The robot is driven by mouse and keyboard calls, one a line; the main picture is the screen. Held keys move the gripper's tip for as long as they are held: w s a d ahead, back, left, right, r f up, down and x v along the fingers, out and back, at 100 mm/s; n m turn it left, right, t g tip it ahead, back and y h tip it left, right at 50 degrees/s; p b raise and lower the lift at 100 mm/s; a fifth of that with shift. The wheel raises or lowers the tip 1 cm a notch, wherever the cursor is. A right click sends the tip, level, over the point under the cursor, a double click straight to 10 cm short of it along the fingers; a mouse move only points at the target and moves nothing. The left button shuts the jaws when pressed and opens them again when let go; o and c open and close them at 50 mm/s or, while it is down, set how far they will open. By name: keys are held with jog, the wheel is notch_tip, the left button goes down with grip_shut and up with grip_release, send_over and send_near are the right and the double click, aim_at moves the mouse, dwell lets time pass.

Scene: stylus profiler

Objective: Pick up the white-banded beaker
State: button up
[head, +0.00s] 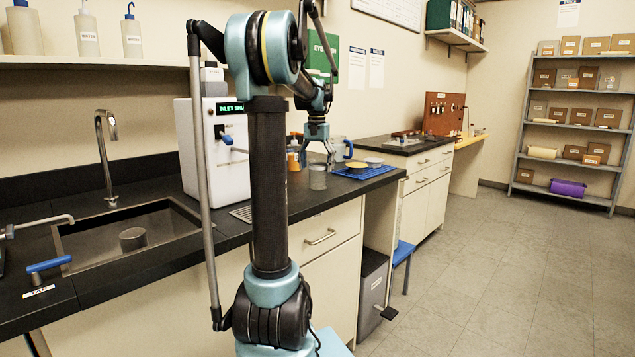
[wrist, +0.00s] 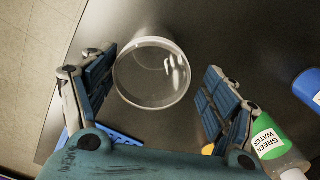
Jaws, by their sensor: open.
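A clear, greyish beaker (head: 317,179) stands upright on the dark counter in the head view. In the wrist view, I look down into the round mouth of a clear beaker (wrist: 150,92) with a pale rim; no white band can be made out clearly. My gripper (head: 317,149) points down just above the beaker in the head view. In the wrist view, the fingers of my gripper (wrist: 155,90) are spread, one on each side of the beaker, with nothing held between them. Whether the fingertips reach below its rim, I cannot tell.
A blue tray (head: 379,173) with shallow dishes lies right of the beaker. An orange-and-white bottle (head: 293,157) stands at the left. A green-labelled bottle (wrist: 272,143) and a blue object (wrist: 308,87) show at right in the wrist view. The counter edge is close.

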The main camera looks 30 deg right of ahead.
aim_at(318, 180)
jog(key=shift+s+d+f, duration=0.1)
jog(key=shift+s+f, duration=0.1)
jog(key=shift+f, duration=1.3)
jog(key=shift+s+f, duration=0.2)
jog(key=shift+f, duration=1.3)
jog(key=c, duration=1.2)
